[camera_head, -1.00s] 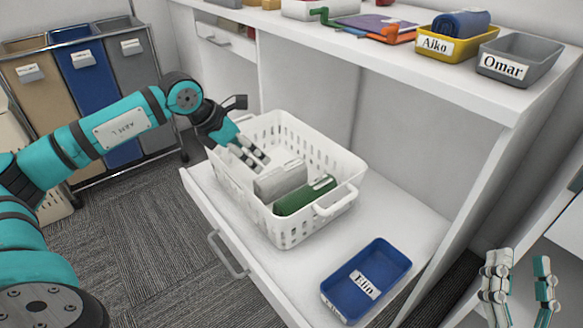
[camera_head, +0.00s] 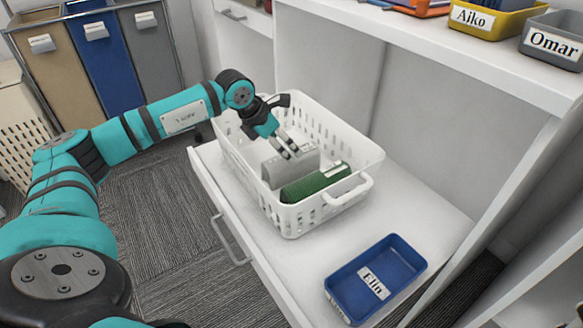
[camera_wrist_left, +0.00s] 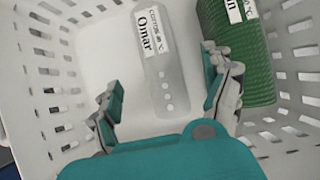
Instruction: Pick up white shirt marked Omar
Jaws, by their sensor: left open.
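The white folded shirt (camera_head: 288,170) stands in the white basket (camera_head: 349,158). In the left wrist view the shirt (camera_wrist_left: 168,78) shows a label reading "Omar" at its upper end. My left gripper (camera_head: 286,151) is inside the basket's opening, just above the shirt. In the left wrist view my left gripper (camera_wrist_left: 168,92) is open, with one finger on each side of the shirt. Its right finger is in the gap beside the green item. I cannot tell if a finger touches the shirt. My right gripper is out of view.
A green folded item (camera_head: 316,183) stands beside the shirt. A blue tray labelled "Elin" (camera_head: 395,283) lies in front, right of the basket. A grey bin labelled "Omar" (camera_head: 553,41) and a yellow bin labelled "Aiko" (camera_head: 484,23) stand on the upper counter.

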